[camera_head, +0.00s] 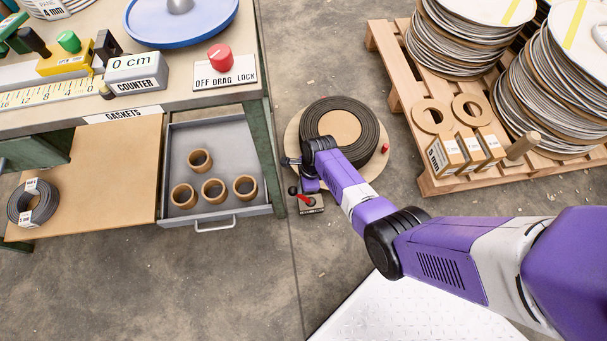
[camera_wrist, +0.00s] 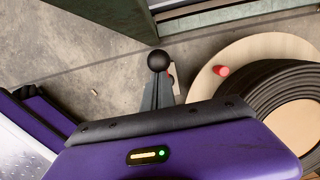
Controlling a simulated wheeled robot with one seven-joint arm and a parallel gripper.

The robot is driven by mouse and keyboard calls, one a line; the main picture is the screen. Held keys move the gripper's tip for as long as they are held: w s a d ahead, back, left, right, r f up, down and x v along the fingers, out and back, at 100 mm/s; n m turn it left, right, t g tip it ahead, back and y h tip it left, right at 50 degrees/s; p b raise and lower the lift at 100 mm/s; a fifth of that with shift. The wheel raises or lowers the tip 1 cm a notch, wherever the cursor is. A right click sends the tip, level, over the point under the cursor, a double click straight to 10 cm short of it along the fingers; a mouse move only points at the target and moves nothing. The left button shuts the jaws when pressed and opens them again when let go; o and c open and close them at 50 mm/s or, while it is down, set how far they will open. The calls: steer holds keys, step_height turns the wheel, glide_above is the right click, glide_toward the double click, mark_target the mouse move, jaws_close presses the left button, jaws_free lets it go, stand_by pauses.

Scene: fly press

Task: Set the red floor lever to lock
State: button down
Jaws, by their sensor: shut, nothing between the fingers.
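The red floor lever (camera_head: 304,198) stands on a small labelled base (camera_head: 312,209) on the floor, just right of the workbench. Its arm slants up and left to a black ball knob (camera_head: 292,190). The base lettering is too small to read. In the wrist view the black knob (camera_wrist: 158,60) shows just beyond the fingertips, with a sliver of red beside it. My gripper (camera_wrist: 157,88) is shut and empty, close to the knob; I cannot tell whether they touch.
A cable coil (camera_head: 370,118) lies on a round board with a red peg right beside the lever. The workbench's open drawer (camera_head: 218,160) is to the left. A pallet (camera_head: 395,75) with spools stands at the right. Bare floor lies in front of the drawer.

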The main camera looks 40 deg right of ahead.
steer(key=shift+w+a+f, duration=0.15)
steer(key=shift+w+a, duration=0.25)
steer(key=shift+a, duration=0.3)
steer(key=d+p+v, duration=0.1)
steer(key=p+v, duration=0.7)
steer(key=v, duration=0.4)
steer(key=shift+s, duration=0.2)
